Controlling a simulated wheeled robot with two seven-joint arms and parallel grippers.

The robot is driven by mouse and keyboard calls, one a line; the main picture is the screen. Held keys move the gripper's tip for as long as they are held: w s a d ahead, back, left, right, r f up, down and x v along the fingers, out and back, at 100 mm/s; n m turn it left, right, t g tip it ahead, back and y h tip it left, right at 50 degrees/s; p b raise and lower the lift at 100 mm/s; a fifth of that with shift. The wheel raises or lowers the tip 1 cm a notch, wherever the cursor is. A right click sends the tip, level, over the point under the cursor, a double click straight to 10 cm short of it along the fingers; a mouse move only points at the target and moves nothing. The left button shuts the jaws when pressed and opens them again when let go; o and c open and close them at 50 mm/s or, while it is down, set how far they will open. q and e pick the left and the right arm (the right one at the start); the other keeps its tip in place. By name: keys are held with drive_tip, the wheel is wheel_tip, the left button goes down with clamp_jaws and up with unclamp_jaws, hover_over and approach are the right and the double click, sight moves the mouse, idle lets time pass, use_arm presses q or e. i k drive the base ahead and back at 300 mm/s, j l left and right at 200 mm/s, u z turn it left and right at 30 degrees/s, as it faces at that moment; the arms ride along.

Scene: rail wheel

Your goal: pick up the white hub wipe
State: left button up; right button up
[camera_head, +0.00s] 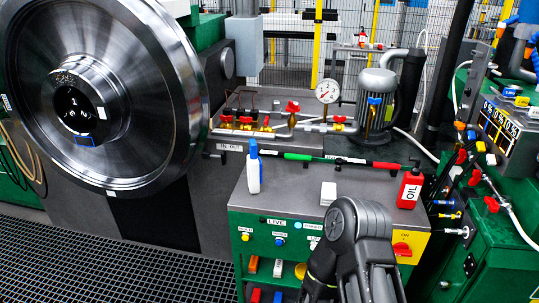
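A small white block-shaped piece (328,193), which looks like the white hub wipe, sits upright on the grey top of the green cabinet (290,203). It stands between a white spray bottle with a blue top (254,168) and a red OIL bottle (410,188). Nothing touches it. A dark arm of mine (358,225) rises from the bottom edge in front of the cabinet, just below the white piece. I see only its links and a rounded joint, with no fingers. Neither of my grippers shows.
A large steel rail wheel (160,90) fills the left. Behind the cabinet top are a green, black and red bar (325,158), valves and a pressure gauge (328,91). A machine with coloured knobs (500,125) stands at the right. Floor grating (90,262) lies at lower left.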

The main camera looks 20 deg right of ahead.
sight(328, 190)
drive_tip(key=l+u, duration=0.25)
drive_tip(key=l, duration=0.25)
drive_tip(key=k+l+u, duration=0.1)
drive_tip(key=l+u, duration=0.15)
drive_tip(key=l, duration=0.2)
drive_tip(key=k+l+u, duration=0.1)
drive_tip(key=l+u, duration=0.2)
drive_tip(key=l, duration=0.15)
drive_tip(key=k+l+u, duration=0.25)
drive_tip(key=l, duration=0.2)
drive_tip(key=i+l, duration=0.05)
drive_tip(key=i, duration=0.05)
